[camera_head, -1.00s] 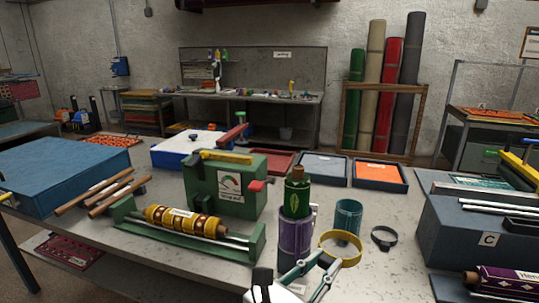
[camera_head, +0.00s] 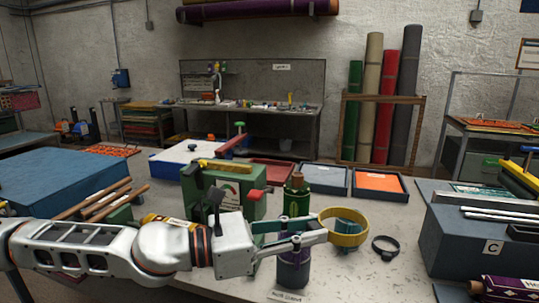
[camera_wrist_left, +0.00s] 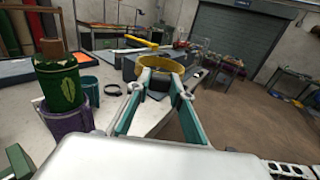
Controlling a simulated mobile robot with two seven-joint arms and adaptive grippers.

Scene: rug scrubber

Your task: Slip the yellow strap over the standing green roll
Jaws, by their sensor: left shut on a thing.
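The green roll (camera_head: 297,205) stands upright in a purple holder (camera_head: 293,268) near the table's front. In the left wrist view the green roll (camera_wrist_left: 60,85) is at the left. My left gripper (camera_head: 322,229) reaches in from the left, passing by the roll. It is shut on the yellow strap (camera_head: 344,231), a round open band, which also shows ahead of the fingers in the left wrist view (camera_wrist_left: 166,63). The strap is held to the right of the roll, apart from it, in front of a teal cup. My right gripper is not in view.
A black ring clamp (camera_head: 385,246) lies on the table to the right of the strap. A green box with a gauge (camera_head: 232,190) stands behind the arm. A blue-grey block marked C (camera_head: 462,240) is at the right. The teal cup (camera_wrist_left: 89,88) stands beside the roll.

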